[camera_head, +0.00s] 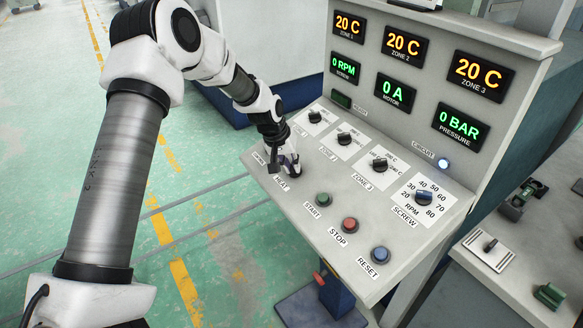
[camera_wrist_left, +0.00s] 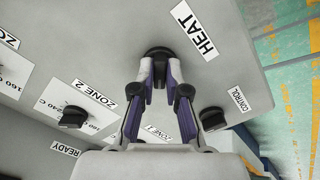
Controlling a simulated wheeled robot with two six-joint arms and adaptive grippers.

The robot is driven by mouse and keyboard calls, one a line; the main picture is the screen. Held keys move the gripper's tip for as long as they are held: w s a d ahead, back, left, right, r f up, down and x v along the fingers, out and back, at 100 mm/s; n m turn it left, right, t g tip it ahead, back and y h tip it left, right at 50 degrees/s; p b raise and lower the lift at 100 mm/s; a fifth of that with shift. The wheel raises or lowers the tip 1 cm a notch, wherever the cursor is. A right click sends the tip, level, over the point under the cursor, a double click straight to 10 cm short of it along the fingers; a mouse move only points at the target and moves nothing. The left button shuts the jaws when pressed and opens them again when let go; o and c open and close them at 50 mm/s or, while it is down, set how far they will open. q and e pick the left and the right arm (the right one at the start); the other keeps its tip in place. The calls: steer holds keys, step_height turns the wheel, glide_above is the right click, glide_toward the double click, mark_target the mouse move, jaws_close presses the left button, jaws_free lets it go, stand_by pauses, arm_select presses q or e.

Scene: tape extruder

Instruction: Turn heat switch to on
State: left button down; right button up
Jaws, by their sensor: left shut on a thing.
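The heat switch (camera_wrist_left: 158,52) is a dark round knob beside the HEAT label (camera_wrist_left: 194,30) in the left wrist view. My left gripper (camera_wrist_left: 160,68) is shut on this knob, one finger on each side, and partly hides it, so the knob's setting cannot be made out. In the head view my left gripper (camera_head: 284,166) reaches down to the left edge of the sloped control panel, just above the HEAT label (camera_head: 282,185). The gripper hides most of the knob there. My right gripper is in neither view.
The control switch (camera_wrist_left: 213,118) is close beside my gripper. Zone knobs, such as the zone 3 knob (camera_head: 380,165), lie to the right. Start (camera_head: 324,199), stop (camera_head: 349,224) and reset (camera_head: 380,254) buttons run along the front. The displays read 20 C, 0 RPM, 0 A, 0 BAR.

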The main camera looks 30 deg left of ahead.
arm_select(q)
steer(key=m, duration=0.1)
steer(key=m+b, duration=0.1)
steer(key=m, duration=0.2)
steer(key=shift+s+f+m+b, duration=0.15)
steer(key=shift+f+m+b, duration=0.15)
steer(key=shift+b, duration=0.1)
steer(key=shift+m+b, duration=0.75)
steer(key=shift+m, duration=1.55)
steer(key=c, duration=1.2)
jaws_free()
steer(key=shift+a+r, duration=0.15)
